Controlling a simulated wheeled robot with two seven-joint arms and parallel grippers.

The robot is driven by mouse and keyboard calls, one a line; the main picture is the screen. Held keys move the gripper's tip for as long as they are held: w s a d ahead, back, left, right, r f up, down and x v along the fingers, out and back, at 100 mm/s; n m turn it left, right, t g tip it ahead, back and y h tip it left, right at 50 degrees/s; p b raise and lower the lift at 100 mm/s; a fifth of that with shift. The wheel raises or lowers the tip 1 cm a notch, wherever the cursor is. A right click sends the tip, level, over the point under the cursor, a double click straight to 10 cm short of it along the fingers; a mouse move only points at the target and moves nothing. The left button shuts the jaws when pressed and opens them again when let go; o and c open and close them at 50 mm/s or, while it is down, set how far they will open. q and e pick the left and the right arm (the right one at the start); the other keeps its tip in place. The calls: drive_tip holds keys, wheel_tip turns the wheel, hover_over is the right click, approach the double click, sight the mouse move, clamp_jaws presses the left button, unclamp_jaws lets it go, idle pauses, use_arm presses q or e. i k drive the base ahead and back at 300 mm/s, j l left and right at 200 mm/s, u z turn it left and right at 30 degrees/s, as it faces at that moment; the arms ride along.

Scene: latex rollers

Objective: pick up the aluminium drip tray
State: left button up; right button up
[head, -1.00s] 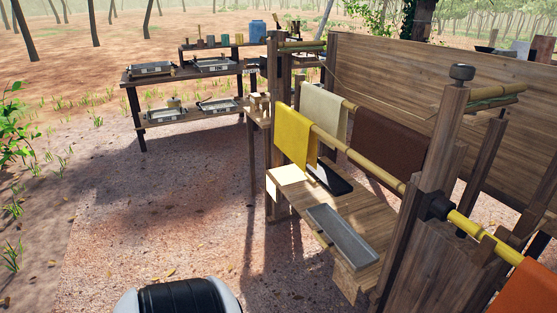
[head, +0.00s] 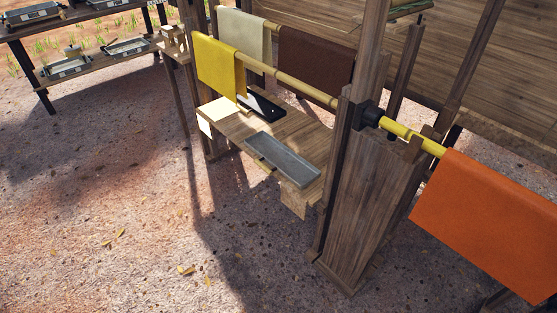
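A long grey metal tray (head: 283,158), which looks like the aluminium drip tray, lies flat on a low wooden bench (head: 308,138). It sits near the bench's front edge, to the left of a thick wooden post. It appears empty. A darker, black tray (head: 262,107) lies further back on the same bench, partly below the yellow sheet. Neither of my grippers shows in the head view.
Yellow (head: 217,68), cream (head: 245,38) and brown (head: 316,62) sheets hang from poles above the bench. An orange sheet (head: 490,215) hangs at right. A thick wooden post (head: 368,200) blocks the bench's right side. Open ground (head: 130,200) lies in front and left.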

sight(302, 173)
drive_tip(key=i+j, duration=0.3)
drive_tip(key=i+j+z, duration=0.85)
drive_tip(key=j, duration=0.25)
drive_tip(key=z, duration=0.6)
